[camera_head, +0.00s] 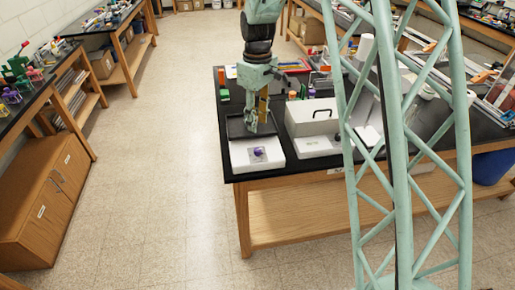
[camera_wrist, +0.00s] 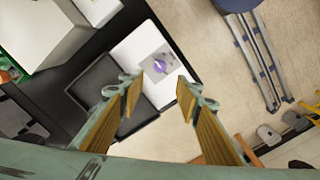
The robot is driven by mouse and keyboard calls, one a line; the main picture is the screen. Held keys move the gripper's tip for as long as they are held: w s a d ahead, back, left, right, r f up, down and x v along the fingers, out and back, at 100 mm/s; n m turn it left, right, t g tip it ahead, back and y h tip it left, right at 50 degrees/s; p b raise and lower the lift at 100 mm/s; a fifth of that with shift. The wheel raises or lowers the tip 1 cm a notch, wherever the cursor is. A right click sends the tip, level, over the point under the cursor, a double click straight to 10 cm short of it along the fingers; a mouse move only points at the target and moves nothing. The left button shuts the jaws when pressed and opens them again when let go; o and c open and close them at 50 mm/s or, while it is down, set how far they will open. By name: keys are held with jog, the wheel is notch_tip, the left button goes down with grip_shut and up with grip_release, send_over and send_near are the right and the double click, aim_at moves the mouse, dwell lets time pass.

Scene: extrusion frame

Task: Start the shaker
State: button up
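The shaker stands at the near left corner of the black bench. It has a white body (camera_head: 274,162) with a purple knob (camera_head: 259,151) on a grey front panel, and a dark tray (camera_head: 236,127) behind. In the wrist view the white body (camera_wrist: 128,48), the purple knob (camera_wrist: 159,66) and the dark tray (camera_wrist: 88,82) all show. My gripper (camera_head: 257,124) is above the shaker, pointing down. In the wrist view my gripper (camera_wrist: 157,92) has its two fingers wide apart with nothing between them. The knob shows just beyond the gap, and the fingers look clear of it.
A white device with a black handle (camera_head: 313,119) stands close to the right of the shaker. Coloured bottles and a red tray (camera_head: 293,66) are farther back on the bench. The floor (camera_head: 170,190) left of the bench is open.

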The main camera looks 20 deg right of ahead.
aim_at(257, 149)
jog(key=shift+f, duration=6.9)
jog(key=c, duration=0.9)
jog(key=shift+o, duration=0.2)
